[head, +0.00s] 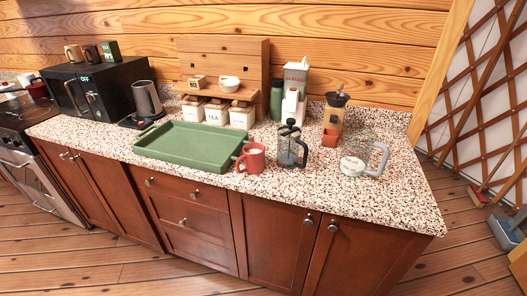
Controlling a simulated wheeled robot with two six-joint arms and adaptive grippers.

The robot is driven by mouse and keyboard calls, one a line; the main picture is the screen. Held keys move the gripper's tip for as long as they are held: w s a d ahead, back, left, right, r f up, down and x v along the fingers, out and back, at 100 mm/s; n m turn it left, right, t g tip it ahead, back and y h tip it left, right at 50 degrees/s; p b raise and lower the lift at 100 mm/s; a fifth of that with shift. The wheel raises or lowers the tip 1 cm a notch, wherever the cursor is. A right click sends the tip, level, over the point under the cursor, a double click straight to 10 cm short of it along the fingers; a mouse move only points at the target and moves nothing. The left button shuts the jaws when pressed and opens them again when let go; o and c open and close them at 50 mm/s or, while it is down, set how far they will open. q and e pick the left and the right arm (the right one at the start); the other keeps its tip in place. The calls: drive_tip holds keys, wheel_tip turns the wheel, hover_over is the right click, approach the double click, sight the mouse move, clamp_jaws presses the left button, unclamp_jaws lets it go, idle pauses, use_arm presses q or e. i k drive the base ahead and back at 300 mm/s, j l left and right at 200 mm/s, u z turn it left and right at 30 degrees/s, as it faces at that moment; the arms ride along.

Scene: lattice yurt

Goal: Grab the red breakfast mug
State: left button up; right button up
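The red mug (254,158) stands upright on the speckled countertop, near its front edge. Its handle points left, close to the right end of the green tray (162,157). A French press (290,148) stands a little to the right of the mug, with a small gap between them. Neither of my grippers shows in the head view.
The speckled counter (330,190) has free room in front of the French press. A clear jug (358,163) with a grey handle stands at right, a coffee grinder (333,122) behind it. A kettle (146,99) and microwave (98,85) stand at left.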

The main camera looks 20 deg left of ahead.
sight(253, 157)
drive_tip(key=i+j+z, duration=0.1)
drive_tip(key=j+z, duration=0.15)
drive_tip(key=j, duration=0.9)
drive_tip(key=j+z, duration=0.25)
drive_tip(key=j, duration=0.9)
drive_tip(key=j+z, duration=0.25)
drive_tip(key=j, duration=0.95)
drive_tip(key=k, duration=0.05)
